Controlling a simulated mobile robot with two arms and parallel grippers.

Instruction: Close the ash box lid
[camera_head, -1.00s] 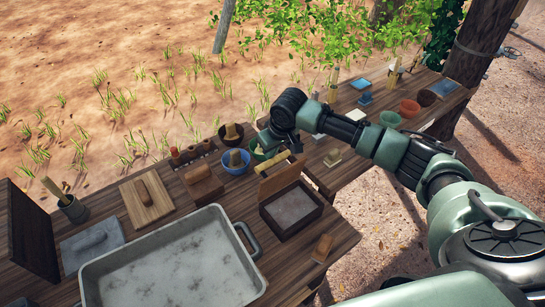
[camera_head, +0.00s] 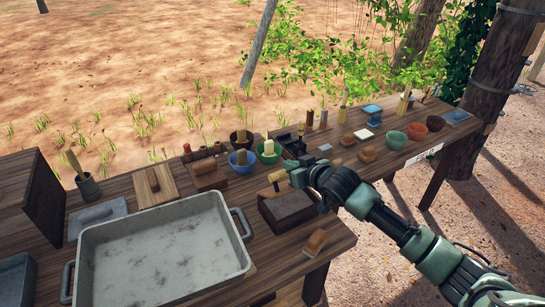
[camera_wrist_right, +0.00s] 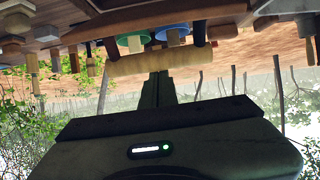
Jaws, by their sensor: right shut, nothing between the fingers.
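The ash box (camera_head: 292,211) is a dark brown wooden box on the table, right of the big grey tray. Its lid (camera_head: 286,194) looks lowered over the top, and no grey ash shows inside. I cannot tell whether it sits fully flush. A pale wooden bar handle (camera_head: 277,176) stands on it; in the right wrist view the handle (camera_wrist_right: 155,63) spans between two dark posts. My right gripper (camera_head: 293,170) is shut and empty beside the handle; its fingertips (camera_wrist_right: 160,77) point at the bar. I cannot tell whether they touch. My left gripper is not in view.
The large grey metal tray (camera_head: 239,262) fills the near left of the table. Behind stand a brown wooden block (camera_head: 208,178), a blue bowl (camera_head: 242,164) and a green bowl (camera_head: 268,155). A small wooden block (camera_head: 314,242) lies near the front edge.

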